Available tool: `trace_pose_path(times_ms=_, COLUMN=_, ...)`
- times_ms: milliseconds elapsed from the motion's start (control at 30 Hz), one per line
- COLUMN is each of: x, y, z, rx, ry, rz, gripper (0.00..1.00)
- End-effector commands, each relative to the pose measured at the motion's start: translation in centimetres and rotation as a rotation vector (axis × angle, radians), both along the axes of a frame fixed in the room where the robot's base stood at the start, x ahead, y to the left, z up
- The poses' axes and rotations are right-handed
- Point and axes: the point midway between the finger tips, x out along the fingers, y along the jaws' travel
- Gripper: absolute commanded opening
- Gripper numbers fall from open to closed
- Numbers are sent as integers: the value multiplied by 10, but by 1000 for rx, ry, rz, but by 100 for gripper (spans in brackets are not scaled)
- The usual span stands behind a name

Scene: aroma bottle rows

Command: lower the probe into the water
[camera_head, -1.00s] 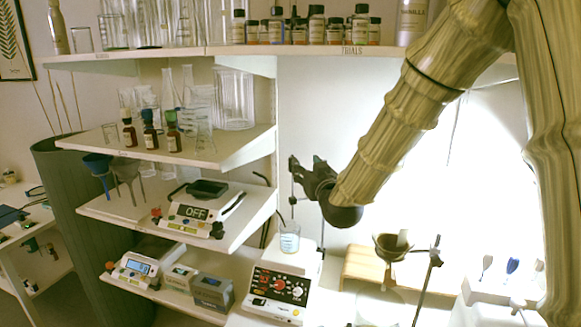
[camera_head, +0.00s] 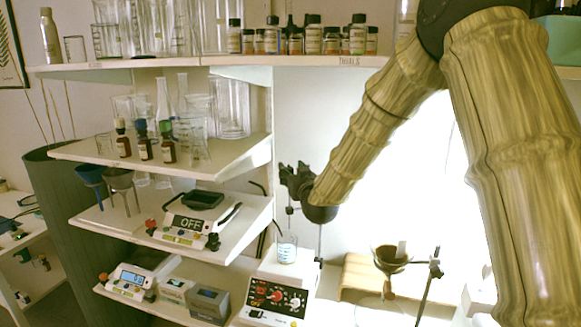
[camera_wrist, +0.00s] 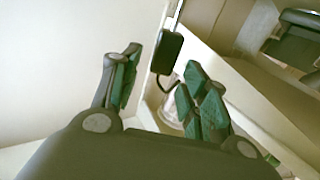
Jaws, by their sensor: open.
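A clear glass beaker (camera_head: 287,248) with pale liquid stands on the white stirrer hotplate (camera_head: 297,265). A black block (camera_wrist: 167,52) on a thin upright rod (camera_wrist: 178,14) shows in the wrist view, with a thin black bent probe or lead (camera_wrist: 165,84) below it. The lower end of this bent piece is hard to tell against the blurred glass. My gripper (camera_head: 291,176) is above the beaker in the head view. In the wrist view my gripper (camera_wrist: 162,58) is open, and the block appears between its fingertips, with no clear contact.
Shelves at the left hold small dropper bottles (camera_head: 143,150), a balance reading OFF (camera_head: 190,228) and several small devices. A funnel (camera_head: 390,258) on a stand is right of the hotplate. A long shelf with glassware and bottles (camera_head: 313,38) runs above.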

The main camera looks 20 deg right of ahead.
Motion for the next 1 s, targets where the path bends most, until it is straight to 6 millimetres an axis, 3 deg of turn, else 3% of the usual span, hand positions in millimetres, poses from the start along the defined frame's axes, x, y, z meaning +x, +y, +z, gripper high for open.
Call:
trace_pose_path(times_ms=200, x=17, y=0, z=1, rx=0, ry=0, rz=0, gripper=45)
trace_pose_path(times_ms=567, x=20, y=-1, z=0, rx=0, ry=0, rz=0, gripper=45)
trace_pose_path(times_ms=800, x=20, y=-1, z=0, rx=0, ry=0, rz=-1, gripper=3)
trace_pose_path(times_ms=1000, x=20, y=-1, z=-1, rx=0, ry=0, rz=-1, gripper=0)
